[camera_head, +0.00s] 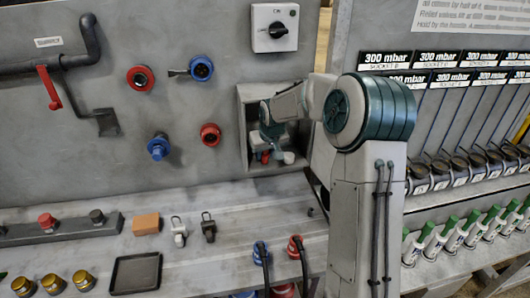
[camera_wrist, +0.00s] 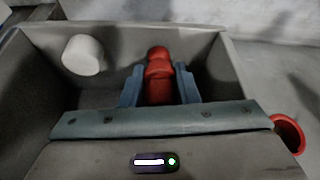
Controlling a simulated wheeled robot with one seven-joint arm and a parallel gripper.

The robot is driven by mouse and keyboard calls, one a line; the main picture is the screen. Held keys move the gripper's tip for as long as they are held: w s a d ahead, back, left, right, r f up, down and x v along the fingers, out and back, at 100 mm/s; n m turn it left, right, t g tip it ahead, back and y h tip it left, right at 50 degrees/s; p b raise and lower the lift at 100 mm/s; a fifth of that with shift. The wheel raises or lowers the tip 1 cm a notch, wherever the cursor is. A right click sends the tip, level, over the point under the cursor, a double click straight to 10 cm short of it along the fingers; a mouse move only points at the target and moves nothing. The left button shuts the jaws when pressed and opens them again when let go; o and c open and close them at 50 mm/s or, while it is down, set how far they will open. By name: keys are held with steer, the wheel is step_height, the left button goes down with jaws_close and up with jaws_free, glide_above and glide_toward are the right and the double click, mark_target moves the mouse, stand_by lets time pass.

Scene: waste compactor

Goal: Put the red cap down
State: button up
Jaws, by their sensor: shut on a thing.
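The red cap (camera_wrist: 158,76) shows in the wrist view as a red, stepped, knob-like piece between the two blue-grey fingers. My gripper (camera_wrist: 159,84) is shut on it, inside a grey open box. In the head view my gripper (camera_head: 268,150) reaches into the box-like recess (camera_head: 243,120) in the grey wall panel, and a small bit of red (camera_head: 265,157) shows at its fingers. My arm hides part of the recess. Whether the cap touches the recess floor cannot be told.
A white cylinder (camera_wrist: 83,54) lies in the recess, left of the cap in the wrist view. A red socket (camera_head: 210,134) sits on the wall beside the recess. The bench below holds a black tray (camera_head: 135,272), an orange block (camera_head: 146,223) and cabled plugs (camera_head: 261,252).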

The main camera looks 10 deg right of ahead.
steer(key=shift+f, duration=0.2)
steer(key=o, duration=1)
steer(key=shift+r, duration=0.1)
steer(key=shift+c, duration=0.2)
steer(key=shift+r, duration=0.1)
steer(key=shift+r, duration=0.2)
steer(key=b+v, duration=0.1)
steer(key=v, duration=0.5)
steer(key=s+r+h, duration=0.1)
steer(key=s+r, duration=0.3)
steer(key=s, duration=1.5)
steer(key=s+f+m+g, duration=0.1)
steer(key=s+f, duration=0.1)
steer(key=s, duration=1.4)
steer(key=shift+a+f+m, duration=0.15)
steer(key=shift+f+m, duration=0.25)
